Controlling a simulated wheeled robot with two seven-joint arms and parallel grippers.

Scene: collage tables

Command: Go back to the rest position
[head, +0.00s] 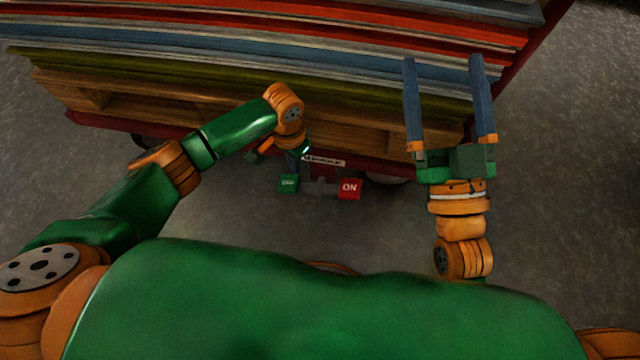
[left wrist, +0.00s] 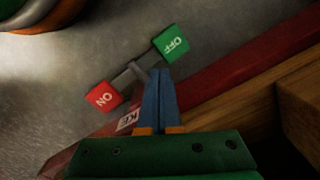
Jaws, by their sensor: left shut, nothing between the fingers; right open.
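My left gripper (head: 292,160) is low in front of the cart, above the brake pedal; its fingers are mostly hidden by my wrist in the head view. In the left wrist view its blue fingers (left wrist: 158,72) are together and empty, with their tips close to the pedal bar; I cannot tell whether they touch it. My right gripper (head: 442,62) is open and empty, its two blue fingers pointing away from me in front of the stack's right part. The pedal has a red ON pad (head: 349,188) and a green OFF pad (head: 288,184).
A red cart (head: 100,120) bears a wooden pallet (head: 230,110) with a stack of coloured sheets (head: 300,50). A BRAKE label (head: 325,161) is above the pedal. Grey floor (head: 560,200) is clear at the right and between my arms and the cart.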

